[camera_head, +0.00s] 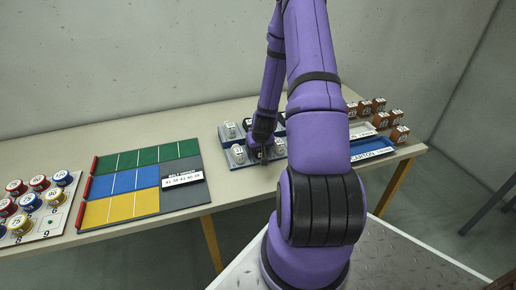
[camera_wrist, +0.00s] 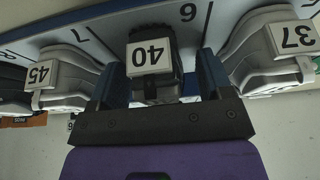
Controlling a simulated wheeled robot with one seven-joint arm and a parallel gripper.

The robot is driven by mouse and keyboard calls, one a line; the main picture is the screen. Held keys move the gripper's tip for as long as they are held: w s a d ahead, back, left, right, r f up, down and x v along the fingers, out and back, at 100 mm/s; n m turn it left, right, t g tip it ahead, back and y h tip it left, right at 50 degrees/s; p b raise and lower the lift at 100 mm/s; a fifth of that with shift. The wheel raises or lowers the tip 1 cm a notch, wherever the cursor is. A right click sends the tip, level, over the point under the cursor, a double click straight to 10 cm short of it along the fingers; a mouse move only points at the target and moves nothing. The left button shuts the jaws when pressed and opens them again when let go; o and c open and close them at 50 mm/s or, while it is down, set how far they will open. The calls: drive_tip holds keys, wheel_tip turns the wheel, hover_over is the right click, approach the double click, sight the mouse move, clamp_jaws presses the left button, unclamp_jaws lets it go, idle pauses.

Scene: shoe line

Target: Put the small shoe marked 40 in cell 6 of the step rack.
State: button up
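The small dark shoe with a white tag marked 40 (camera_wrist: 150,58) stands between the fingers of my gripper (camera_wrist: 160,92) in the wrist view, where the tags are upside down. The fingers look apart, with a gap visible at least on the shoe's right side. The shoe is in front of a rack label (camera_wrist: 188,12) that reads as an upside-down 6, between two divider lines. In the head view, my gripper (camera_head: 260,150) is down at the front row of the step rack (camera_head: 240,166) and partly hides the shoe.
Light shoes stand on both sides: one marked 45 (camera_wrist: 58,78) and one marked 37 (camera_wrist: 275,50). More shoes (camera_head: 230,129) are on the back step. A blue carton tray (camera_head: 372,152) and brown boxes (camera_head: 398,134) lie to the right; a coloured board (camera_head: 135,183) lies to the left.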

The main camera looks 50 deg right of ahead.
drive_tip(key=shift+r, duration=0.15)
drive_tip(key=v, duration=1.1)
drive_tip(key=a+r+n+t+y, duration=0.1)
drive_tip(key=a+r+n, duration=0.1)
drive_tip(key=a+r, duration=0.75)
drive_tip(key=a+r+n, duration=0.2)
drive_tip(key=a+r, duration=0.5)
drive_tip(key=r, duration=0.6)
drive_tip(key=s+a+r+n+y, duration=0.1)
drive_tip(key=s+a+r+n, duration=0.1)
drive_tip(key=s+a+r, duration=1)
drive_tip(key=s, duration=0.3)
drive_tip(key=shift+a+r, duration=0.1)
